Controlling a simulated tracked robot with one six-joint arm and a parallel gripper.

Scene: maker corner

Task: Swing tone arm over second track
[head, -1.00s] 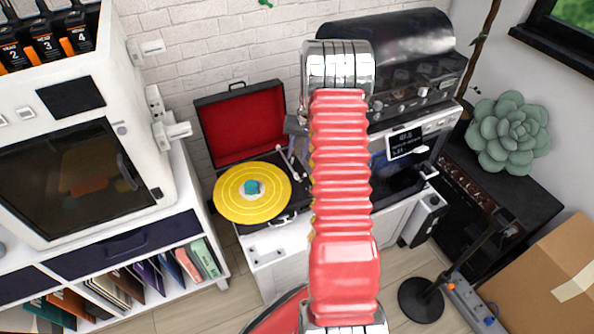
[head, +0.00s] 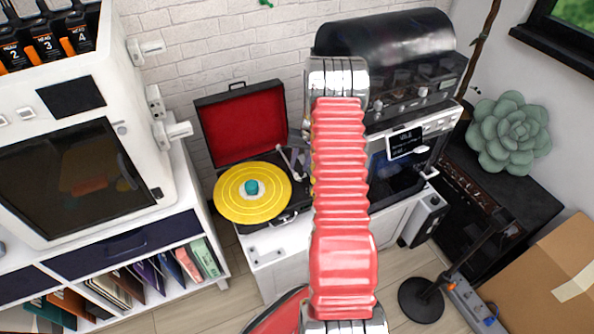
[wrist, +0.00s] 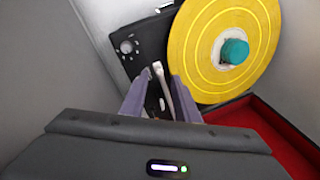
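The record player has a yellow record (head: 231,197) with a teal centre piece (head: 251,187) and an open red-lined lid (head: 243,127). The pale tone arm (head: 287,160) lies right of the record in the head view. In the wrist view the tone arm (wrist: 159,78) shows between the two purple fingers of my gripper (wrist: 160,80), just left of the yellow record (wrist: 207,78). The fingers stand apart, with gaps beside the tone arm; I cannot tell how deep it sits between them. The tone arm's lower end is hidden by my gripper. In the head view my red arm hides most of my gripper.
A black-hooded machine (head: 385,40) on a silver oven-like unit (head: 402,165) stands close right of the player. A white cabinet (head: 75,130) stands left, above shelves of record sleeves. The red lid (wrist: 262,130) lies near the gripper's right side in the wrist view.

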